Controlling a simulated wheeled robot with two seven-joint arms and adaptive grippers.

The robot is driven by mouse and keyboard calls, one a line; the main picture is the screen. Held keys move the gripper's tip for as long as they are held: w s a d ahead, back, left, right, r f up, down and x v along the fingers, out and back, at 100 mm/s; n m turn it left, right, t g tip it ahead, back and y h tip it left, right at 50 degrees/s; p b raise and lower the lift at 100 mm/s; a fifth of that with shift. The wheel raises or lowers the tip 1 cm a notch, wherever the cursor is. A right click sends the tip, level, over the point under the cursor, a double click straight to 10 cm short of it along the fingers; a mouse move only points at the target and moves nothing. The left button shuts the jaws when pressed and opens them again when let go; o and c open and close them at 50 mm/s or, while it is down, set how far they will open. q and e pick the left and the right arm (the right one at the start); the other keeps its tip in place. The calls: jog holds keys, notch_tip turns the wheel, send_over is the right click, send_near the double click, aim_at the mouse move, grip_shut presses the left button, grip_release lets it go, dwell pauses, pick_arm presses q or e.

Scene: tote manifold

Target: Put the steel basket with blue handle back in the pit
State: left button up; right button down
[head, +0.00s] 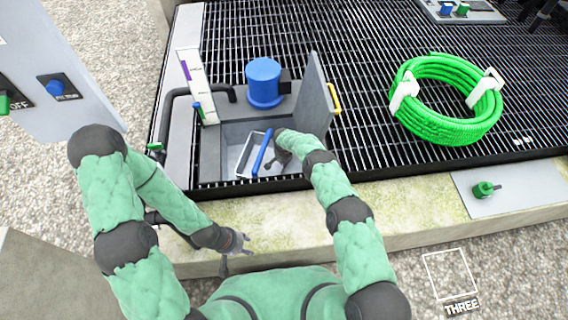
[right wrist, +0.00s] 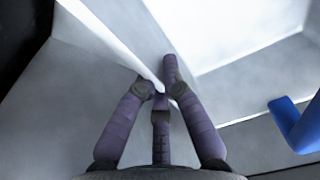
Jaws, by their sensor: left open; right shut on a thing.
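The steel basket (head: 246,158) with its blue handle (head: 263,153) is inside the grey pit (head: 229,138). It looks slightly angled to the pit's sides. My right gripper (head: 271,163) reaches into the pit at the basket's right side. In the right wrist view its fingers (right wrist: 162,88) are closed together at a pale metal edge, which appears to be the basket's rim. The blue handle (right wrist: 295,125) shows at the right there. Whether the basket rests on the pit floor cannot be told. My left gripper (head: 240,243) is open and empty, in front of the stone ledge.
The pit's grey lid (head: 317,94) stands open at the right, with a yellow handle (head: 334,97). A blue cylinder (head: 264,82) stands behind the pit. A white gauge board (head: 196,85) stands at its left. A green hose coil (head: 440,125) lies on the grating.

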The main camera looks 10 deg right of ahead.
jog(key=shift+f, duration=0.1)
jog(key=c, duration=1.4)
grip_release()
jog(key=shift+s+a+r+p, duration=0.1)
jog(key=shift+s+r+p, duration=0.15)
jog(key=shift+r+p, duration=1.25)
jog(key=shift+s+a+r+p, duration=0.1)
jog(key=shift+s+r+p, duration=0.25)
jog(key=shift+r, duration=2.2)
jog(key=shift+s+r+p, duration=0.15)
jog(key=shift+r+p, duration=0.9)
jog(key=shift+r, duration=0.95)
